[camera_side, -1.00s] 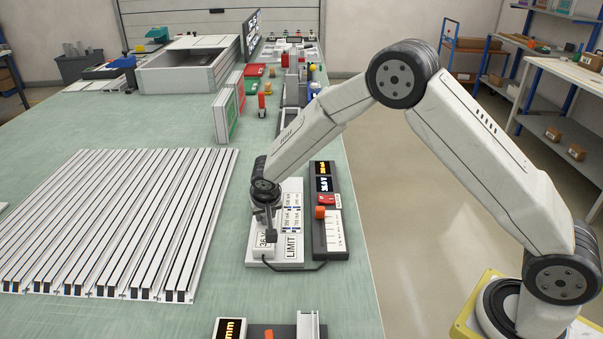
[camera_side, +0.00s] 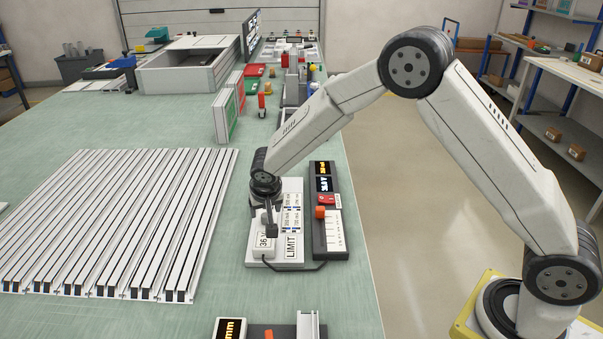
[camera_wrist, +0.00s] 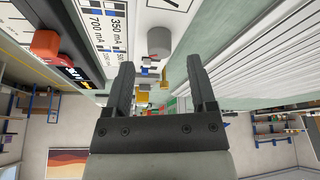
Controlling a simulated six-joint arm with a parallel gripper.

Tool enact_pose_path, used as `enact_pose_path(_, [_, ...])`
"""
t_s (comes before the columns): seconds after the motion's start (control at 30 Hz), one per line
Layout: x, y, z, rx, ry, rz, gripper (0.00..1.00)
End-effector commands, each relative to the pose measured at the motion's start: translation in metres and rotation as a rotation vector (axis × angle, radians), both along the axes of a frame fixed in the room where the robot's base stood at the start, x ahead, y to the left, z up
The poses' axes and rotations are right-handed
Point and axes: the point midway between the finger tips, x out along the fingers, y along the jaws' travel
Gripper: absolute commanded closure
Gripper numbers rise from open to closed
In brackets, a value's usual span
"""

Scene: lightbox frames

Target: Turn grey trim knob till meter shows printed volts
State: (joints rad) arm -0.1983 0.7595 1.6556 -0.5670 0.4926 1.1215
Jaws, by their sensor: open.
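The grey trim knob (camera_wrist: 160,41) is a short cylinder on the white driver unit (camera_side: 257,257), seen in the wrist view just beyond my fingertips and in line with the gap. My gripper (camera_side: 269,230) is open and empty above the unit; it also shows in the wrist view (camera_wrist: 160,75). The knob is hidden behind the gripper in the side view. A printed "36 V" label (camera_side: 266,242) and a "LIMIT" label sit at the unit's near end. The black meter (camera_side: 323,178) beside it has a lit display with a volts line, its digits too small to read surely.
An orange knob (camera_side: 320,212) and a red part (camera_side: 326,199) stand on the black module right of the unit. A cable joins the two at the front. Slatted rails (camera_side: 120,220) lie to the left.

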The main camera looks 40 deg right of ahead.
Motion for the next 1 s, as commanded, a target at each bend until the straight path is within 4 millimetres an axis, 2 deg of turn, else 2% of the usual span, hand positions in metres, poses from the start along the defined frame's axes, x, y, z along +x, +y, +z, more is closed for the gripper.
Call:
enact_pose_path(0.2, [-0.009, 0.005, 0.025, 0.001, -0.002, -0.001, 0.28])
enact_pose_path(0.4, [-0.015, 0.009, 0.041, 0.0, 0.0, -0.001, 0.28])
enact_pose_path(1.0, [-0.019, 0.008, 0.048, 0.001, 0.003, 0.003, 0.28])
